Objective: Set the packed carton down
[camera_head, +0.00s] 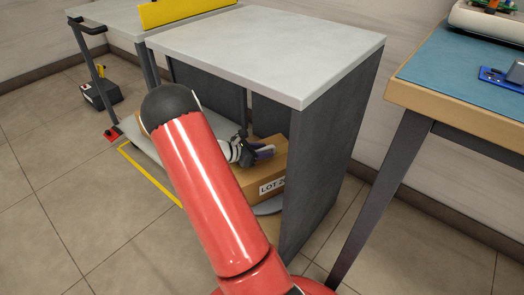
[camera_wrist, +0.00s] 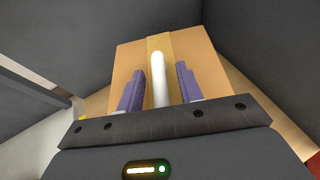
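The packed carton (camera_head: 262,179) is a brown box with a white label starting "LOT-2", under the grey-topped bench (camera_head: 270,45). It is partly hidden by my arm and the bench's side panel. In the wrist view the carton (camera_wrist: 195,55) shows a tape strip and a white bar-shaped handle (camera_wrist: 158,82). My gripper (camera_wrist: 158,72) has its purple fingers on either side of the handle, with a narrow gap showing on each side. My gripper (camera_head: 262,152) also shows at the carton's top in the head view. The carton's underside is mostly hidden.
A round grey plate (camera_head: 269,207) shows below the carton; contact is unclear. Dark bench side panels (camera_head: 335,140) stand close around the carton. A blue-topped table (camera_head: 455,65) is at right. A cart with a dark handle (camera_head: 88,27) is at left. Yellow tape (camera_head: 150,175) marks the floor.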

